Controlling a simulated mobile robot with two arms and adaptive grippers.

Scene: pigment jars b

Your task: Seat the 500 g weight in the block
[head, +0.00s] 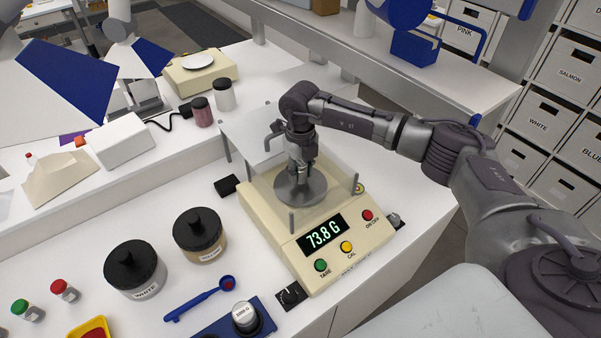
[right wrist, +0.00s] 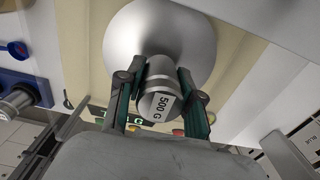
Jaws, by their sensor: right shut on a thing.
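The 500 g weight (right wrist: 158,104) is a silver knobbed cylinder with a "500 G" label. My right gripper (head: 300,170) is shut on it, with one finger on each side in the right wrist view (right wrist: 161,72). The weight is at the round metal pan (head: 316,192) of the cream scale; whether it touches the pan I cannot tell. The scale display (head: 324,234) reads 73.8 G. The blue block (head: 220,329) is at the bottom edge of the head view, partly cut off, and holds a silver weight (head: 243,315) whose label looks like 1000 G. My left gripper is out of view.
Clear shield panels and posts stand around the pan. A black-lidded white jar (head: 135,270), another black-lidded jar (head: 200,238) and a blue spoon (head: 200,298) lie left of the scale. A shelf (head: 420,70) runs behind my right arm.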

